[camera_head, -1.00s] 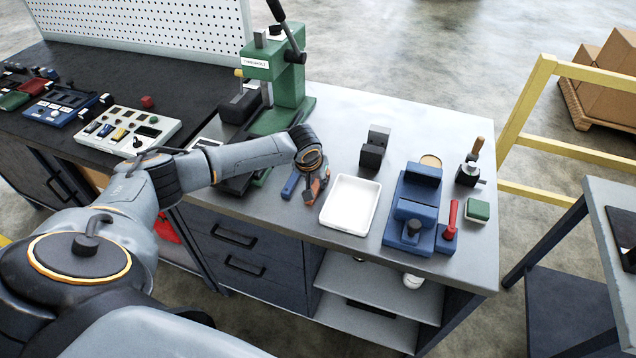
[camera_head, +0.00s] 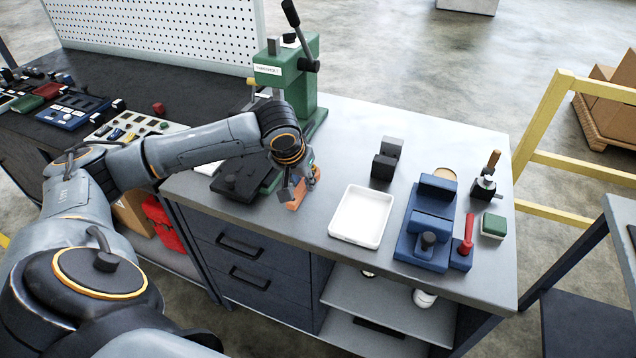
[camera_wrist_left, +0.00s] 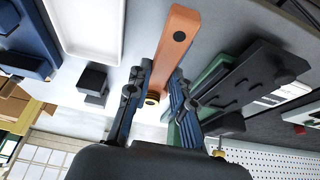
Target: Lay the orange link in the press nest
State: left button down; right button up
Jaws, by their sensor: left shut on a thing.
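An orange link (camera_head: 296,198) is held in my left gripper (camera_head: 301,185) just left of the white tray, above the bench's front part. In the left wrist view the orange link (camera_wrist_left: 176,42) is a long bar with a hole, reaching away from between the blue-grey fingers of the left gripper (camera_wrist_left: 160,82), which is shut on it. The green press (camera_head: 290,75) stands at the back left, its dark plate (camera_head: 238,180) in front, left of the gripper. The plate also shows in the left wrist view (camera_wrist_left: 262,70). My arm partly hides the press base. My right gripper is out of view.
Right of the gripper are the white tray (camera_head: 361,216), a black block (camera_head: 386,160), a blue fixture (camera_head: 424,226) with a red-handled tool (camera_head: 467,236), and a green block (camera_head: 493,226). A perforated board (camera_head: 160,35) stands at the back left.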

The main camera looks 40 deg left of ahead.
aim_at(295, 189)
pick_arm(q)
jog(key=s, duration=0.1)
jog(key=s+r, duration=0.1)
jog(key=s, duration=0.1)
jog(key=shift+s+a+r+b, duration=0.1)
jog(key=shift+s+r+b, duration=0.2)
jog(key=shift+r+b, duration=0.1)
jog(key=shift+s+r, duration=0.2)
jog(key=shift+s, duration=0.05)
jog(key=shift+s+r+p, duration=0.15)
jog(key=shift+r+p, duration=0.45)
jog(key=shift+p, duration=0.1)
jog(key=shift+r+p, duration=0.55)
jog(key=shift+p, duration=0.2)
